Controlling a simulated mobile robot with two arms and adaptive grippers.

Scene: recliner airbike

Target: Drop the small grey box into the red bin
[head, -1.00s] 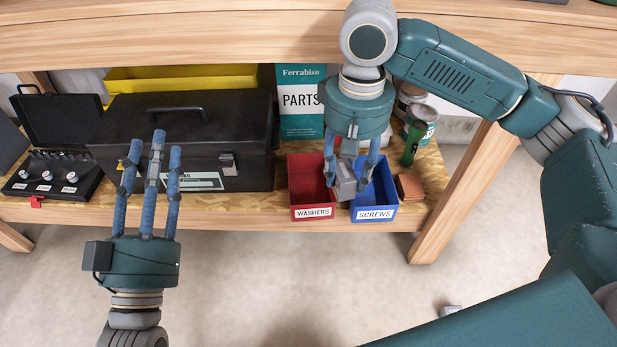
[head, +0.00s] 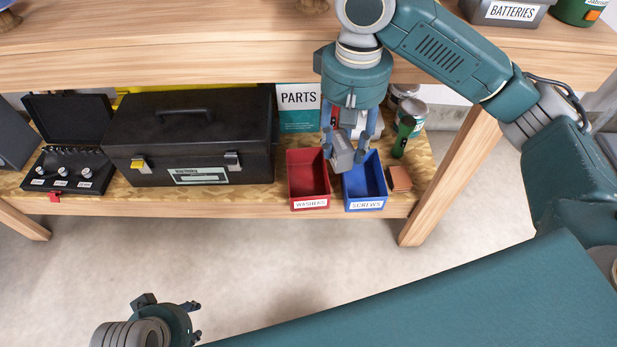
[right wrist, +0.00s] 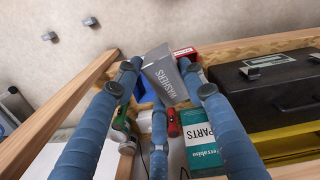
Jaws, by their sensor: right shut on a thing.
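The small grey box (head: 342,152) is in my right gripper (head: 349,150), whose fingers are shut around it. In the head view the box is tilted and appears above the gap between the red bin (head: 309,182) and the blue bin. The red bin is labelled WASHERS and looks empty. In the right wrist view the box (right wrist: 165,76) shows a WASHERS label between the fingers (right wrist: 163,85), with part of the red bin (right wrist: 186,53) behind it. My left gripper (head: 197,321) is open and empty over the floor at the lower left.
The blue SCREWS bin (head: 364,185) stands just right of the red bin. A black toolbox (head: 190,135) is to its left, and a PARTS box (head: 298,105) behind. A green flashlight (head: 402,137) and brown block (head: 399,178) are at right. The wooden worktop (head: 200,55) overhangs the shelf.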

